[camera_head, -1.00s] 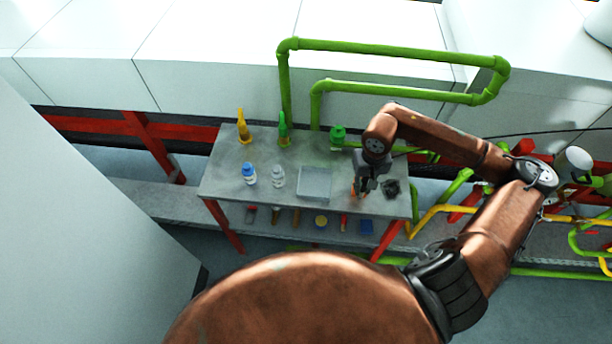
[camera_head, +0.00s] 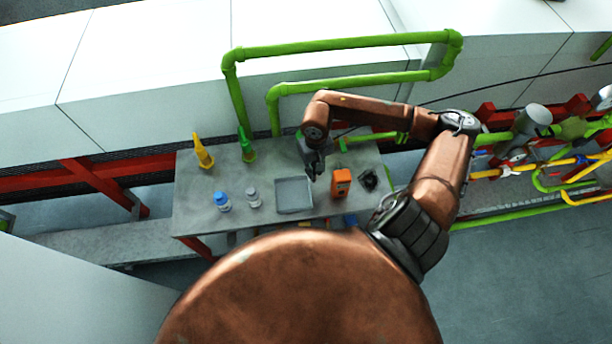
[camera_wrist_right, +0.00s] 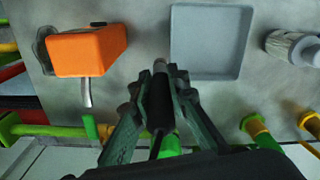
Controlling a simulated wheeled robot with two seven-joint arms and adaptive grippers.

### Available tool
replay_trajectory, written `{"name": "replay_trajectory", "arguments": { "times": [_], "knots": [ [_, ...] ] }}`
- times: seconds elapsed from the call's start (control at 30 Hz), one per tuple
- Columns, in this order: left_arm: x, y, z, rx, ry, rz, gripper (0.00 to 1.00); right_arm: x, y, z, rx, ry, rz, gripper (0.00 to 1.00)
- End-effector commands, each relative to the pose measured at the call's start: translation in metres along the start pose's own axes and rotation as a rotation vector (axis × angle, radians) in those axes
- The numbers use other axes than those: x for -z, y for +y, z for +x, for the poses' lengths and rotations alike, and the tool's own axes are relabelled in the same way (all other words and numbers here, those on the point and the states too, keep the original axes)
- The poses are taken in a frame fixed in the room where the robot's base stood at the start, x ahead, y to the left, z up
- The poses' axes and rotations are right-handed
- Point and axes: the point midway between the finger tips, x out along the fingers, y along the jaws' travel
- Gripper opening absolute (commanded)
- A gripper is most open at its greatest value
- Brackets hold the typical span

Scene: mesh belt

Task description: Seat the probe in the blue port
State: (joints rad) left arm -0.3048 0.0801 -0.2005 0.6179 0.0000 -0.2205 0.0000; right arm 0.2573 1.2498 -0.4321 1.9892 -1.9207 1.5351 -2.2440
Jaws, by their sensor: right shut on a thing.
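My right gripper (camera_head: 314,172) hangs over the table, left of an orange box-shaped device (camera_head: 341,183). In the right wrist view the gripper (camera_wrist_right: 162,80) is shut on a dark, slim cylinder with a paler end, which looks like the probe (camera_wrist_right: 160,66). The probe points towards the gap between the orange device (camera_wrist_right: 90,52) and a grey tray (camera_wrist_right: 208,72). It appears apart from both. A short metal piece sticks out of the device's near side in that view. I cannot make out a blue port. My left gripper is not in view.
The grey table (camera_head: 200,225) also holds a blue-capped bottle (camera_head: 223,203), a grey-white bottle (camera_head: 253,198), a yellow spouted bottle (camera_head: 203,152), a green one (camera_head: 247,147) and a dark lump (camera_head: 368,181). Green pipes (camera_head: 340,45) rise behind the table.

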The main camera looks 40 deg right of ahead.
Motion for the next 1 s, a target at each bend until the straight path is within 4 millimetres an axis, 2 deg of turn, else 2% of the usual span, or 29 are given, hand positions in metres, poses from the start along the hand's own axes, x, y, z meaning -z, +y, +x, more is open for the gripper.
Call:
{"name": "replay_trajectory", "arguments": {
  "times": [0.07, 0.17, 0.27, 0.43, 0.6, 0.83, 0.87, 1.0],
  "knots": [
    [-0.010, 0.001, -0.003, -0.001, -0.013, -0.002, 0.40, 0.000, 0.000, 0.007, 0.002, -0.001, 0.003, 0.00],
    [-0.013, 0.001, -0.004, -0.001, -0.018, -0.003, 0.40, 0.000, 0.000, 0.014, 0.001, 0.000, 0.002, 0.00],
    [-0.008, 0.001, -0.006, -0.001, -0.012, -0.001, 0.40, 0.000, -0.001, 0.024, 0.002, -0.002, 0.001, 0.00],
    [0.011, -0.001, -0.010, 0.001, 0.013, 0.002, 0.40, 0.001, -0.002, 0.046, 0.002, -0.001, 0.000, 0.00],
    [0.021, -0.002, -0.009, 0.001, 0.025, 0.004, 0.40, 0.002, -0.002, 0.049, 0.000, 0.002, -0.004, 0.00],
    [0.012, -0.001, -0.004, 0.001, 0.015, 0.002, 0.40, 0.002, -0.002, 0.052, 0.000, 0.001, -0.004, 0.00],
    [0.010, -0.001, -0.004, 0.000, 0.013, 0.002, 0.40, 0.001, -0.002, 0.053, 0.000, 0.001, -0.004, 0.15],
    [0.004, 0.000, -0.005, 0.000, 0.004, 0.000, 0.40, 0.001, -0.002, 0.051, 0.000, 0.001, -0.003, 0.25]
  ]
}}
